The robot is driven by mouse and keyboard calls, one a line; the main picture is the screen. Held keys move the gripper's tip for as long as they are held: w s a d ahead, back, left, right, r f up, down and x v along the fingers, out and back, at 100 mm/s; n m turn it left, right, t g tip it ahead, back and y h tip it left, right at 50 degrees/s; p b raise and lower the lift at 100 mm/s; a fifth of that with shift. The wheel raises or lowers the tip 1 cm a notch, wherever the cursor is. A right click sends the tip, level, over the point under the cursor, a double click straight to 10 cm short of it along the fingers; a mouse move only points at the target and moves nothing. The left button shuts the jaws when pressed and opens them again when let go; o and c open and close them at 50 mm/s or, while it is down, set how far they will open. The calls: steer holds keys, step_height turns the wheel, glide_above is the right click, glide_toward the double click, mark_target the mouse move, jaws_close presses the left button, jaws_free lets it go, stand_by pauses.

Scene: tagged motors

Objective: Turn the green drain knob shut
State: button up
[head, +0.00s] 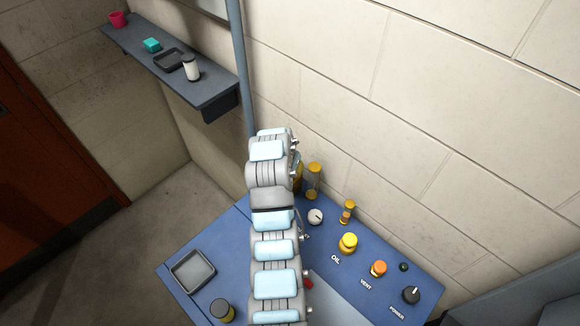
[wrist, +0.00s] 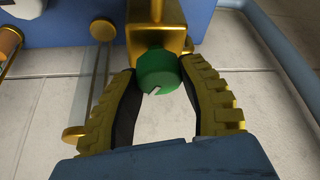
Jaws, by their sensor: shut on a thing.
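The green drain knob (wrist: 157,72) shows in the wrist view, below a brass block (wrist: 155,25). A pale mark shows on its face near the lower edge. My gripper (wrist: 158,80) has its two yellow-ribbed fingers with dark inner pads on either side of the knob, shut on it. In the head view my arm covers this spot, so the knob and the gripper are hidden there.
The blue bench (head: 235,250) carries a yellow oil knob (head: 348,243), an orange vent knob (head: 378,268), a black power knob (head: 411,294) and a white dial (head: 316,216). A grey tray (head: 192,273) lies at the left. A wall shelf (head: 215,90) holds small items.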

steer(key=n+y, duration=0.1)
steer(key=n, duration=0.4)
steer(key=shift+f+y+b, duration=0.2)
steer(key=shift+y+b, duration=0.1)
steer(key=shift+y, duration=0.1)
steer(key=shift+n, duration=0.3)
steer(key=o, duration=1.2)
steer(key=shift+r, duration=0.15)
steer(key=shift+r, duration=0.1)
step_height(320, 180, up, 10)
steer(key=shift+f, duration=0.1)
